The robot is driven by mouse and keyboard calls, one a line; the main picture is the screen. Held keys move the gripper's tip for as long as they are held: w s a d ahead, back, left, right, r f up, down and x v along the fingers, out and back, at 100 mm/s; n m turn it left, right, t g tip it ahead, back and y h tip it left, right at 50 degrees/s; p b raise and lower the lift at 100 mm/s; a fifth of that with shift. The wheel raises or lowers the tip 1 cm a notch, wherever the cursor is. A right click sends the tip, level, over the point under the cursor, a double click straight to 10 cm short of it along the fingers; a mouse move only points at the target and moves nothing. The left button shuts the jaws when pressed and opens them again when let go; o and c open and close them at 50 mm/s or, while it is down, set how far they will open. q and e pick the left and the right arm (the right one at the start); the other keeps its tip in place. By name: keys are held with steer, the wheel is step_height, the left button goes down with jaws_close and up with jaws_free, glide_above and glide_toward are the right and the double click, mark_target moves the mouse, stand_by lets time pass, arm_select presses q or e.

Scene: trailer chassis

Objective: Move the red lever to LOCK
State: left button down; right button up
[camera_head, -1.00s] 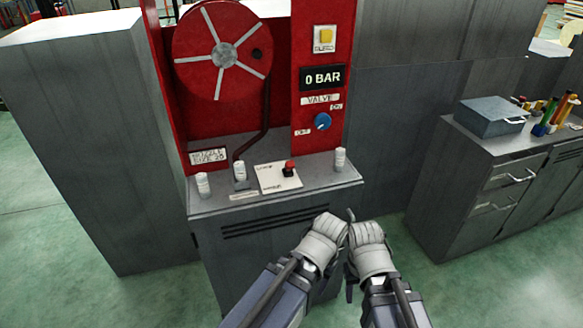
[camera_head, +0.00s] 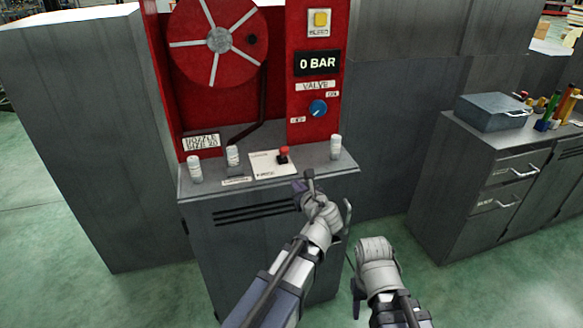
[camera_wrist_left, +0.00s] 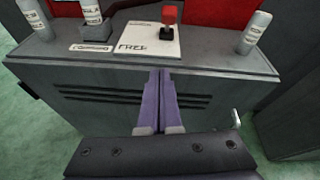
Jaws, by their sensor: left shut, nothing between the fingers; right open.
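The red lever (camera_head: 283,153) is a small red-topped handle on a white label plate (camera_head: 262,166) on top of the grey cabinet. In the left wrist view the red lever (camera_wrist_left: 168,15) stands near the right side of the plate (camera_wrist_left: 140,40), above a word that reads like "FREE". My left gripper (camera_head: 302,184) is shut and empty, just in front of the cabinet's top edge and apart from the lever. Its two purple fingers (camera_wrist_left: 161,75) lie together in the wrist view. My right gripper (camera_head: 360,285) hangs lower, to the right of the left one, its fingers partly hidden.
White cylinders, one (camera_head: 195,169) at the left and one (camera_head: 335,147) at the right, stand on the cabinet top (camera_head: 215,184). Behind are a red hose reel (camera_head: 190,60), a "0 BAR" display (camera_head: 317,63) and a blue valve knob (camera_head: 318,108). A drawer bench (camera_head: 455,140) stands right.

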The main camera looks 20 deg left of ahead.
arm_select(q)
steer(key=shift+w+d+r+m+t, duration=0.1)
steer(key=shift+w+r+m+t, duration=0.15)
steer(key=shift+m, duration=0.25)
steer(key=shift+w+d+r+m+t, duration=0.1)
steer(key=shift+w+m+t, duration=0.15)
steer(key=shift+m, duration=0.25)
arm_select(e)
steer(key=shift+s+d+f, duration=0.1)
steer(key=shift+d+f, duration=0.1)
steer(key=shift+f, duration=0.1)
